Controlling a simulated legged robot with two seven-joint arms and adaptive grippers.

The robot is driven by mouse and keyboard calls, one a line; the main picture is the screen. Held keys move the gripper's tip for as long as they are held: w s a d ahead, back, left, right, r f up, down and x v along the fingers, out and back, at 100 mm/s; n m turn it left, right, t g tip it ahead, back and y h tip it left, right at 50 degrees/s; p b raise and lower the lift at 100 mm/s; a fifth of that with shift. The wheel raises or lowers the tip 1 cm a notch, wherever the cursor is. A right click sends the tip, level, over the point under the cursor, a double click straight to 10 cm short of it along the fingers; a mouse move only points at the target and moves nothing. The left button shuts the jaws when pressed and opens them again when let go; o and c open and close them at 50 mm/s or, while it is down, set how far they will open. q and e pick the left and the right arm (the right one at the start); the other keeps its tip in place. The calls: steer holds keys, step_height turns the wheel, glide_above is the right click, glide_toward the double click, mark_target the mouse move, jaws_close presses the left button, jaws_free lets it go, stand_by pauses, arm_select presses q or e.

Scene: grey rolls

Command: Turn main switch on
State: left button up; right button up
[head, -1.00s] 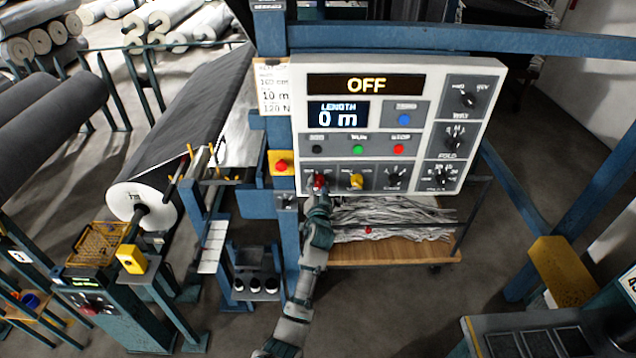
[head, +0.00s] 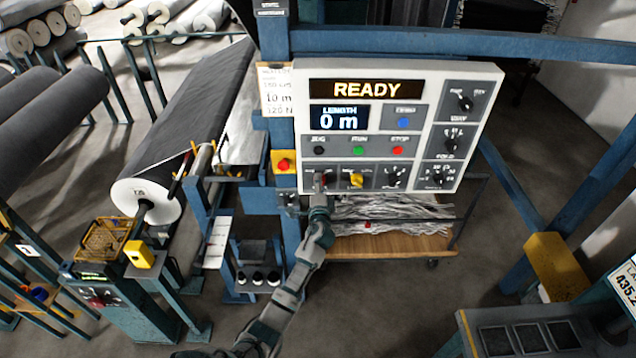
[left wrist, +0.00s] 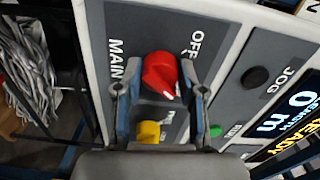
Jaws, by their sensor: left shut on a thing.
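The main switch is a red knob (left wrist: 160,75) with a white pointer mark, beside the words MAIN and OFF in the left wrist view. In that view the pointer end is turned away from the word OFF. In the head view the knob (head: 325,179) is at the lower left of the white control panel (head: 487,110) and partly covered. My left gripper (head: 319,186) is at the knob; its two fingers (left wrist: 160,92) are on either side of it, shut on it. The top display (head: 366,89) reads READY. My right gripper is not in view.
A yellow knob (head: 357,181) sits just right of the main switch. Black, green and red buttons (head: 398,150) are above. A yellow box with a red button (head: 283,165) is left of the panel. A wooden cart with pale strips (head: 390,216) stands below.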

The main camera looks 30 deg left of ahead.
arm_select(q)
steer(key=shift+d+f+m, duration=0.2)
steer(key=shift+f+m, duration=0.1)
steer(key=shift+m, duration=0.4)
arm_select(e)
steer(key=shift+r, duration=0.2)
arm_select(q)
steer(key=shift+f, duration=0.2)
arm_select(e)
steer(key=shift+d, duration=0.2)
arm_select(q)
steer(key=o, duration=1)
steer(key=shift+d, duration=0.1)
steer(key=shift+o, duration=0.7)
steer(key=shift+w+d+r, duration=0.1)
steer(key=shift+r, duration=0.15)
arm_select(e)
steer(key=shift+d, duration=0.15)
arm_select(q)
steer(key=v, duration=1.2)
